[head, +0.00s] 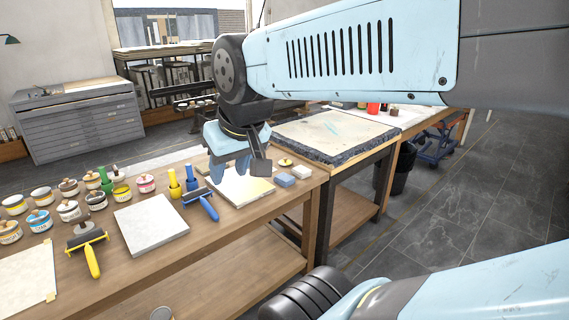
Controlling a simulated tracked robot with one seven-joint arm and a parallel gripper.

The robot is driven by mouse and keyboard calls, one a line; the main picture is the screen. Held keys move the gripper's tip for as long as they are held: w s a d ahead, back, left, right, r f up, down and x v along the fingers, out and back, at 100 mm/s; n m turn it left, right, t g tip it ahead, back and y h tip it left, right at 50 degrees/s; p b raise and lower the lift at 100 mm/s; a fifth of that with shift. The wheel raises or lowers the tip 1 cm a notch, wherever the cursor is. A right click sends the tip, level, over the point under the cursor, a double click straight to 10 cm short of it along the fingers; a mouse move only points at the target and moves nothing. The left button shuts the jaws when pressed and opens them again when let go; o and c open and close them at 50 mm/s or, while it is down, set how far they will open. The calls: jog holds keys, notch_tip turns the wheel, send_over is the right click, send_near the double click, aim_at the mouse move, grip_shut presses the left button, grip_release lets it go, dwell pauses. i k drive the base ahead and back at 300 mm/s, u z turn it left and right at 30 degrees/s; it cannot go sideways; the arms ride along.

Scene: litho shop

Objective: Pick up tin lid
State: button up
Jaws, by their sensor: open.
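Blue-grey and pale blocks (285,180) lie right of the slab. A blue-handled roller (201,203), a yellow-handled roller (88,250), a grey slab (151,224) and several open ink tins (69,210) crowd the bench. A stone-topped table (335,135) adjoins behind.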

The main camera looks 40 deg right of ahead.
aim_at(286, 162)
jog(key=z, duration=0.05)
jog(key=i, duration=0.15)
jog(key=z, duration=2.45)
jog(key=i, duration=0.75)
jog(key=u, duration=0.8)
jog(key=i, duration=0.85)
jog(key=u, duration=0.55)
jog(key=k, duration=0.75)
jog(key=u, duration=0.2)
